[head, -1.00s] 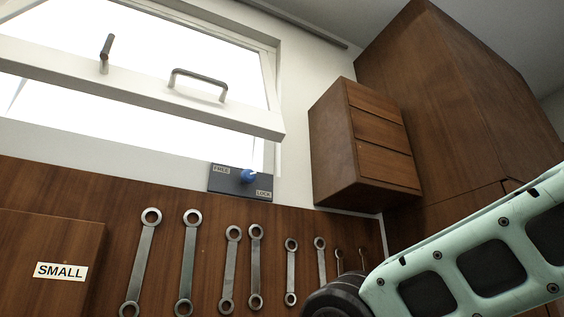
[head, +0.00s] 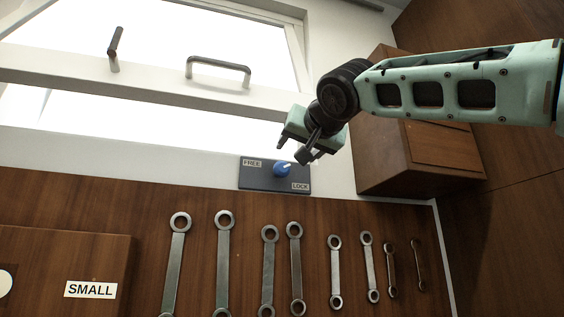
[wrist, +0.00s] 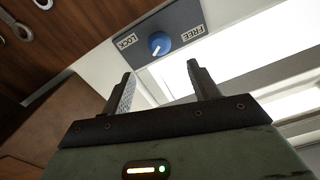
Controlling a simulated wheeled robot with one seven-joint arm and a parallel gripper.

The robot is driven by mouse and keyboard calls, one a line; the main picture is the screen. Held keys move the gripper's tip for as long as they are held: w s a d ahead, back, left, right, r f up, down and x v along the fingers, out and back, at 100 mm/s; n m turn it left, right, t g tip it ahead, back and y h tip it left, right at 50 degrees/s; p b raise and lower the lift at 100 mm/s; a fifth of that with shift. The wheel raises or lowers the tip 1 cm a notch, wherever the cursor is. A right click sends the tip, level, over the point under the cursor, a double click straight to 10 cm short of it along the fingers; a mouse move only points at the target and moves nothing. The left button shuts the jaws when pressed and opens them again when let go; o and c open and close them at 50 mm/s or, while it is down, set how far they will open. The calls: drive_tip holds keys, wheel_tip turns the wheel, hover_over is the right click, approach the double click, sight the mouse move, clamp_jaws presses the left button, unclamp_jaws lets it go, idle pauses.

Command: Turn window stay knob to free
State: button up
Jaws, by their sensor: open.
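The window stay knob (head: 281,170) is a round blue knob on a dark plate (head: 262,184) below the window. FREE is printed at the plate's upper left and LOCK at its lower right. In the wrist view the knob (wrist: 160,43) sits between the two labels, and its white mark points down and left, more to the LOCK side. My gripper (head: 292,151) is open and empty, just above the knob in the head view. In the wrist view my gripper (wrist: 160,72) has its fingers apart, with the knob beyond the gap, not touched.
The tilted white window frame (head: 150,92) with two dark handles is above and behind the plate. A wooden drawer box (head: 400,160) stands to the right, behind my arm. Several wrenches (head: 222,262) hang on the wooden panel below. A box labelled SMALL (head: 90,289) is at lower left.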

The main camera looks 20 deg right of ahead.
sight(284, 165)
drive_tip(key=w+p, duration=0.6)
drive_tip(key=w, duration=0.5)
drive_tip(key=shift+r, duration=0.1)
drive_tip(key=shift+w, duration=0.6)
drive_tip(key=c, duration=1)
